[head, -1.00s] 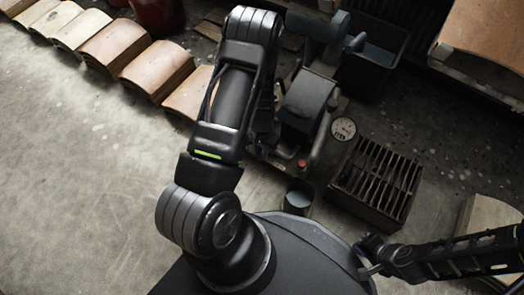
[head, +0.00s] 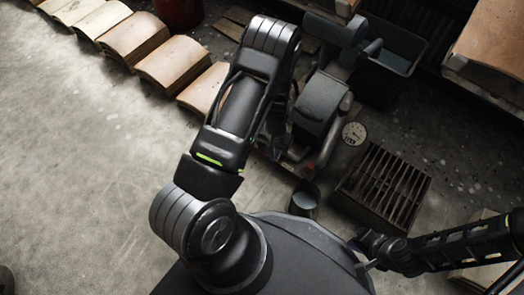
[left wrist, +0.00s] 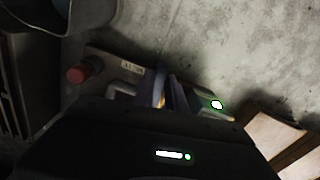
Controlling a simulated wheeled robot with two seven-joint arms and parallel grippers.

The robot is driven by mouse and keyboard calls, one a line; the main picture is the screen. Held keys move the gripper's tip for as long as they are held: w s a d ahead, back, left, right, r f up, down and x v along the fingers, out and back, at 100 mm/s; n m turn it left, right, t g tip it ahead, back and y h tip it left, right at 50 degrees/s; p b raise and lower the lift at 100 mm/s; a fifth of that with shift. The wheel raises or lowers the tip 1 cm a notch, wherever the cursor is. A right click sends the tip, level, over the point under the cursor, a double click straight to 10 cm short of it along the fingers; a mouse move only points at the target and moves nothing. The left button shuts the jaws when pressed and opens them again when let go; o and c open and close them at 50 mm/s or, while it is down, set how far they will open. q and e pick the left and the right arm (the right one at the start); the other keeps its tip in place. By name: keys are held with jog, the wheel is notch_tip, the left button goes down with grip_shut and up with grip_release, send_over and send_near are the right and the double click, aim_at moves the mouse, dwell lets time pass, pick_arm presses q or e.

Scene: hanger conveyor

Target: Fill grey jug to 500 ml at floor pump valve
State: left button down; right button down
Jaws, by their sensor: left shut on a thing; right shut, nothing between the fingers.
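The grey jug (head: 305,199) stands upright on the floor by the pump (head: 318,103), its mouth open upward; the fill level cannot be read. Part of what looks like its rim shows at the top left of the left wrist view (left wrist: 75,22). In that view my left gripper (left wrist: 168,92) is shut at the pump's base plate, on a small, mostly hidden part that seems to be the valve handle. In the head view my left arm hides this gripper. My right gripper (head: 366,262) is low at the right, shut and empty, away from the jug.
A round gauge (head: 354,133) sits beside the pump, and a red cap (left wrist: 77,74) on its base. A slatted grate (head: 381,188) lies right of the jug. A dark trough (head: 397,62) stands behind. Curved tiles (head: 172,60) line the upper left; the left floor is clear.

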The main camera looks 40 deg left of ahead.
pick_arm(q)
jog(key=shift+w+d+n, duration=0.15)
jog(key=shift+d+n, duration=0.45)
jog(key=shift+n, duration=0.5)
jog(key=c, duration=1.4)
grip_release()
jog(key=shift+o, duration=0.2)
jog(key=shift+r+p, duration=0.1)
jog(key=shift+p, duration=0.2)
notch_tip(320, 180, up, 8)
jog(key=p, duration=0.3)
jog(key=shift+f, duration=0.2)
